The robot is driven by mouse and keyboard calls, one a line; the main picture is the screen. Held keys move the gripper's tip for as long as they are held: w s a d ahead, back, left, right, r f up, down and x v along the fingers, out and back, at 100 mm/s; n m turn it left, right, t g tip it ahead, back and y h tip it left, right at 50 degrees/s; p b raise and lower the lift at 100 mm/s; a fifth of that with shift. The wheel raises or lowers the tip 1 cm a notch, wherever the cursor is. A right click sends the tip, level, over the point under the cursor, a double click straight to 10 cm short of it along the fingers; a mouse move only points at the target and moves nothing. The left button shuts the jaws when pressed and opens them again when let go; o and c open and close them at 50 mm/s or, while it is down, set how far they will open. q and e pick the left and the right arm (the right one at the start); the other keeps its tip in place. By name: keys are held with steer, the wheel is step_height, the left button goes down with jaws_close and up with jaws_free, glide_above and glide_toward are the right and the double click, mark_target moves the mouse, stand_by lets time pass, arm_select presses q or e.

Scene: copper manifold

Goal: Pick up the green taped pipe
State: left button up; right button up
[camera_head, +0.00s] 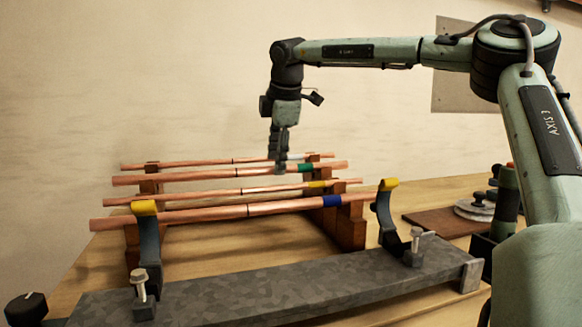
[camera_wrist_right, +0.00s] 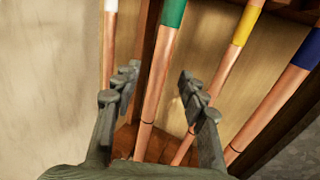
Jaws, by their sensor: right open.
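The green taped pipe (camera_head: 200,175) is a copper pipe with a green band near its right end. It lies across two brown wooden racks, second from the back. My right gripper (camera_head: 281,165) points down at this pipe, just left of the green band. In the right wrist view, the green taped pipe (camera_wrist_right: 154,95) runs between the two open fingers of my right gripper (camera_wrist_right: 158,76). No finger is visibly closed on it, and I cannot tell exactly how deep the fingertips reach. My left gripper is not in view.
A white-taped pipe (camera_wrist_right: 109,50) lies behind; yellow-taped (camera_wrist_right: 225,70) and blue-taped (camera_wrist_right: 280,105) pipes lie in front. A grey fixture plate (camera_head: 270,285) with two yellow-tipped hooked supports stands at the front. A brown board (camera_head: 440,222) with discs lies right.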

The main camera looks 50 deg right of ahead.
steer(key=shift+w+d+f, duration=0.2)
steer(key=shift+w+f, duration=0.1)
steer(key=shift+f, duration=0.35)
steer(key=shift+c, duration=0.6)
jaws_close()
